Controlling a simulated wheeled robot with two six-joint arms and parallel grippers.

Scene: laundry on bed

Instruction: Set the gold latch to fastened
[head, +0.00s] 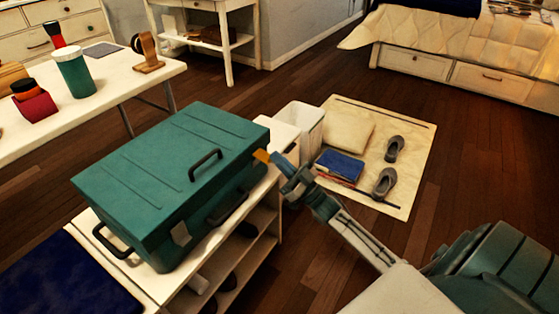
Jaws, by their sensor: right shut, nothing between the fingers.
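A green toolbox-like chest (165,180) with a closed lid stands on a white shelf unit. The gold latch (261,155) is a small orange-gold piece at the right end of the chest's front, by the lid seam. A silver-grey latch (180,233) is at the front's left end. My right gripper (278,163) is shut and empty, with its tips right at the gold latch. I cannot tell whether they touch, and the tips partly hide it. Whether the latch is fastened is too small to tell. My left gripper is not in view.
The chest has black handles (205,160) on its lid and sides. A cream mat (405,150) with grey shoes and a blue book lies beyond. A white table (110,88) is at the left. Open wooden floor lies right.

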